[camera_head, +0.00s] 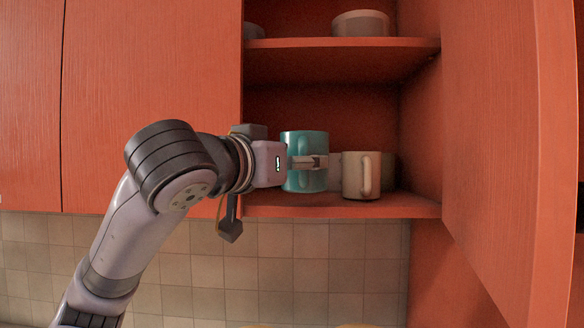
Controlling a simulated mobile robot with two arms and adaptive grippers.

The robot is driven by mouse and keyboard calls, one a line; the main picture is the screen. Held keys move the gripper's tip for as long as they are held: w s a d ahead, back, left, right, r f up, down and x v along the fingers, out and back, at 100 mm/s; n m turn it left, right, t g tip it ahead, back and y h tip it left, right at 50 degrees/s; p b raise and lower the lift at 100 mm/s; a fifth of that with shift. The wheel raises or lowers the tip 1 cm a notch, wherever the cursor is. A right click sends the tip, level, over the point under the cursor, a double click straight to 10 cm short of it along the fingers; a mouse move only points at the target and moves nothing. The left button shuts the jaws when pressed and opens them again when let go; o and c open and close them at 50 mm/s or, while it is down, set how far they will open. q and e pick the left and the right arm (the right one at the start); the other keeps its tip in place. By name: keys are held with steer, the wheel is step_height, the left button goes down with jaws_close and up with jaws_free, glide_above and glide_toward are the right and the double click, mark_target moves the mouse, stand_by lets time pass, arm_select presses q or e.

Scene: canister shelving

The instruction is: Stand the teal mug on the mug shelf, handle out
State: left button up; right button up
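The teal mug (315,142) is upright at the left of the open cabinet's lower shelf (290,205), its handle turned out towards me. I cannot tell whether its base touches the shelf. My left gripper (311,162) comes in level from the left, its near finger crossing in front of the mug at handle height. The other finger is hidden, so I cannot see whether the fingers close on the handle. My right gripper is not in view.
A beige mug (354,176), handle out, stands just right of the teal mug, with a darker greenish item (388,172) behind it. A pale bowl-like vessel (360,24) sits on the upper shelf (340,44). An open door (505,130) bounds the right; a closed door (150,80) the left.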

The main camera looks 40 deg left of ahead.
arm_select(q)
steer(key=w+a, duration=0.2)
steer(key=w, duration=0.1)
steer(key=w+a, duration=0.1)
steer(key=a, duration=0.1)
steer(key=shift+w+f+b, duration=0.25)
steer(key=shift+w+b, duration=0.05)
steer(key=shift+b, duration=0.1)
steer(key=shift+w+a+f, duration=0.1)
steer(key=shift+w+a, duration=0.75)
steer(key=shift+w, duration=0.2)
steer(key=shift+w+a+f, duration=0.1)
steer(key=shift+w+a, duration=0.75)
steer(key=shift+w, duration=0.2)
steer(key=shift+f+b, duration=0.6)
steer(key=shift+f, duration=0.1)
steer(key=shift+f, duration=0.25)
steer(key=o, duration=1.7)
steer(key=shift+s+d, duration=0.1)
steer(key=shift+f, duration=0.1)
